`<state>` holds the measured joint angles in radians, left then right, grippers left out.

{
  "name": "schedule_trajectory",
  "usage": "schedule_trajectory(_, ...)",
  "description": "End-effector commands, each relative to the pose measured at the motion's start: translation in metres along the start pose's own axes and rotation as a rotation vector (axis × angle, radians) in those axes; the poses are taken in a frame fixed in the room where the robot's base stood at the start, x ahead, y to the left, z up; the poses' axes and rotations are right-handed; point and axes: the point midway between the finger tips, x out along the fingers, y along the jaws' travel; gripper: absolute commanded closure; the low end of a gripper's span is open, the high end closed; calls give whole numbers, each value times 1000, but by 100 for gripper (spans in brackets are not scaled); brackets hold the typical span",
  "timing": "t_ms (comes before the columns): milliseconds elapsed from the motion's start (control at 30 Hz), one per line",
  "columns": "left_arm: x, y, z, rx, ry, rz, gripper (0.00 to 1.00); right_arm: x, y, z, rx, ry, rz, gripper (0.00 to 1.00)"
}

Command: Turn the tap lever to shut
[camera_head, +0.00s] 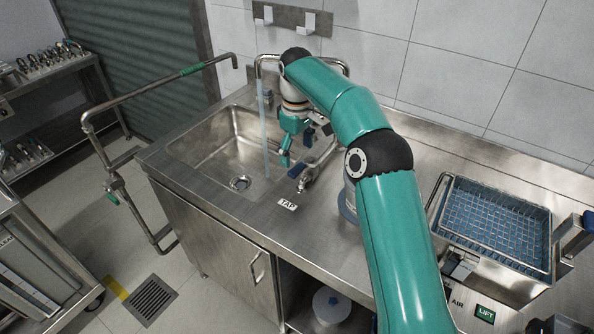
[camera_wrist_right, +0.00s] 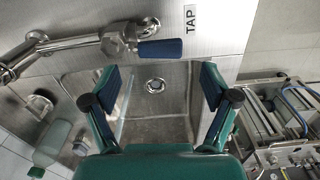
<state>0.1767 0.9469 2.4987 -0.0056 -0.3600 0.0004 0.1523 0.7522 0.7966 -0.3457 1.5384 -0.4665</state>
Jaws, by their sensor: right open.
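The tap lever is a short blue handle (camera_wrist_right: 160,49) on a metal valve (camera_wrist_right: 118,40) in the right wrist view, beside a TAP label (camera_wrist_right: 191,18). In the head view the blue lever (camera_head: 296,171) is at the sink's right edge, near its own TAP label (camera_head: 287,204). A pale stream of water (camera_head: 264,125) falls from the bent spout into the steel sink (camera_head: 215,150). My right gripper (camera_head: 297,148) is over the sink's right side, close to the lever; its fingers (camera_wrist_right: 159,82) are apart and empty, with the lever beyond them. My left gripper is out of view.
A blue mesh basket (camera_head: 495,225) sits on the counter at right. A bottle (camera_wrist_right: 52,142) shows in the wrist view. The counter's front strip is clear.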

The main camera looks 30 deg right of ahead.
Motion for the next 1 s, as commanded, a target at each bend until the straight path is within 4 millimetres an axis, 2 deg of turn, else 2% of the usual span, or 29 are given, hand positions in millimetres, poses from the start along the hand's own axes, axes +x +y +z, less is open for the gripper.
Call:
schedule_trajectory(100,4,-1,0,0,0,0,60,22,0,1,0,-3,-2,15)
schedule_trajectory(300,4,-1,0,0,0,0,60,42,0,1,0,-1,-1,15)
schedule_trajectory(667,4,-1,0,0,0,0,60,47,0,1,0,-1,-1,15)
schedule_trajectory(1000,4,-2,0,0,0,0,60,47,-1,1,-1,-2,-3,70)
